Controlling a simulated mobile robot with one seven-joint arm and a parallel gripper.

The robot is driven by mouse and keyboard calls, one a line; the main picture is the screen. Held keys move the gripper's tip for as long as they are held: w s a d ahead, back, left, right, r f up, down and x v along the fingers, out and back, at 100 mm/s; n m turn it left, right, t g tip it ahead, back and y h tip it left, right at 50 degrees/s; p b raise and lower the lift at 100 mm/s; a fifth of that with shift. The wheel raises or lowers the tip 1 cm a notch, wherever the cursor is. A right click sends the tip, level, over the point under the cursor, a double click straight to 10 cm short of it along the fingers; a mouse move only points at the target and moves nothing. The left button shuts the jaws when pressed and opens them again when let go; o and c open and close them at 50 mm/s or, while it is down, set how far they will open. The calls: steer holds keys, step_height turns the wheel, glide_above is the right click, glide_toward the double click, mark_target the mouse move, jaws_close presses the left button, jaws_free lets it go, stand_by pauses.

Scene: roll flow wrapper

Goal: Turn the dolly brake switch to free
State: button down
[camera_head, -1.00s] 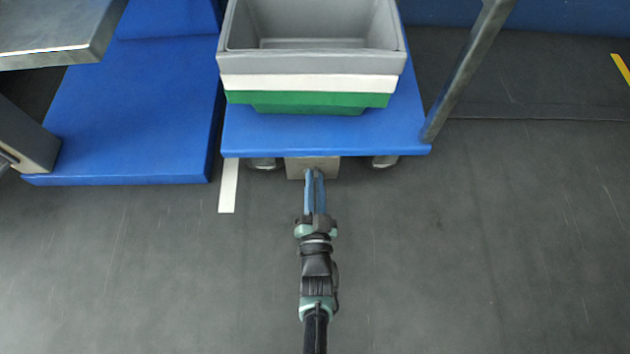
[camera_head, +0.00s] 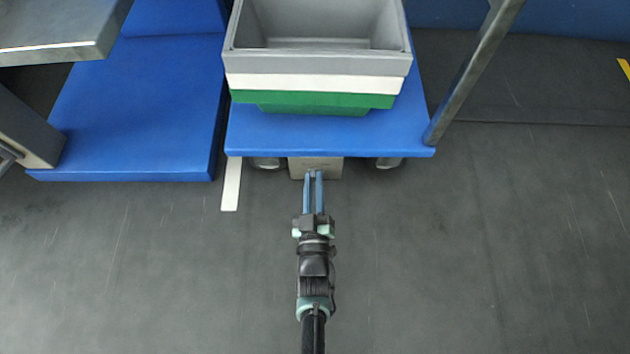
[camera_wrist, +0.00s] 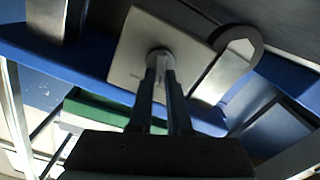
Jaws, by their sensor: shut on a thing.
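The blue dolly (camera_head: 330,140) stands under the stacked crates. A beige plate (camera_head: 330,168) shows below its front edge, between two wheels. In the wrist view the plate (camera_wrist: 125,70) looks tilted, with a small round grey knob, the brake switch (camera_wrist: 158,52), on its face. My gripper (camera_head: 313,173) reaches the plate from the front. In the wrist view the fingertips (camera_wrist: 160,62) are closed around the knob, which is partly hidden between them. Markings on the plate are too small to read.
Grey, white and green crates (camera_head: 315,63) are stacked on the dolly. A metal post (camera_head: 470,75) rises at its right corner. Another blue platform (camera_head: 135,110) is at left, below a metal table (camera_head: 50,30). The floor in front is clear.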

steer(key=shift+f+n, duration=0.1)
steer(key=shift+n, duration=0.8)
steer(key=c, duration=0.9)
jaws_free()
steer(key=shift+o, duration=0.2)
steer(key=s+p, duration=0.5)
steer(key=s, duration=0.8)
